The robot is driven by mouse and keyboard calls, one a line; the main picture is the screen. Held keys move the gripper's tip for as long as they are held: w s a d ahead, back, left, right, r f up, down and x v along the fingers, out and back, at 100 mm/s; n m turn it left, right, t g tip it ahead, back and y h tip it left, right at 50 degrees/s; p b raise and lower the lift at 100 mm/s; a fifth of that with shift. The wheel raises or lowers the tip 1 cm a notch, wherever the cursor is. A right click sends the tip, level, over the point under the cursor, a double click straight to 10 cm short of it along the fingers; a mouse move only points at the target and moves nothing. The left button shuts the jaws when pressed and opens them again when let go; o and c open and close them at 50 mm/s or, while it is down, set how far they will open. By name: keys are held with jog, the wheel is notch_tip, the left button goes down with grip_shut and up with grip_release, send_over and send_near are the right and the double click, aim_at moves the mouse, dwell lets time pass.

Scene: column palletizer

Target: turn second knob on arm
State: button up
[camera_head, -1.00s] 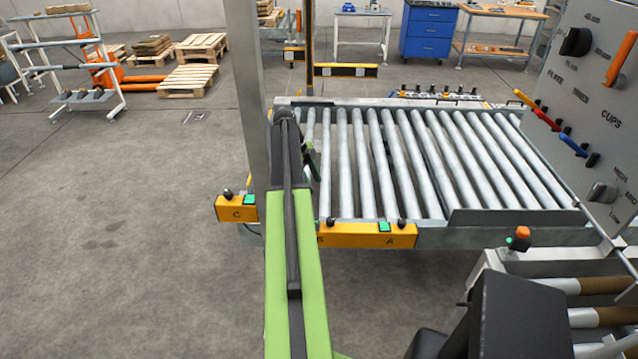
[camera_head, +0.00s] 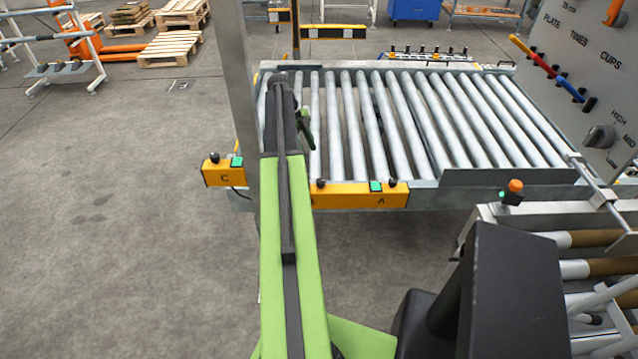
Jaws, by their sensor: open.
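Yellow boxes line the near edge of the roller table. The left yellow box (camera_head: 226,174), marked C, carries a black knob (camera_head: 214,157) and a green button (camera_head: 237,162). The longer yellow box (camera_head: 350,199), marked A at its right, carries a black knob (camera_head: 321,184) at left and another black knob (camera_head: 393,183) at right, with a green button (camera_head: 376,186) between. The B mark is hidden behind my green arm. My gripper cannot be made out; a small dark green part beside the arm's far end is unclear.
The roller table (camera_head: 478,178) fills the middle. A grey panel (camera_head: 560,50) at right has coloured levers and a dial knob (camera_head: 600,136) marked HIGH and MID. A silver post (camera_head: 240,80) stands left of my arm. Open floor (camera_head: 120,250) lies at left.

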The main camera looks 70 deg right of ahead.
aim_at(321, 180)
jog(key=b+x, duration=1)
jog(key=x, duration=0.3)
jog(key=shift+b, duration=0.3)
jog(key=shift+d, duration=0.1)
jog(key=shift+r, duration=0.1)
jog(key=shift+c, duration=0.2)
grip_shut()
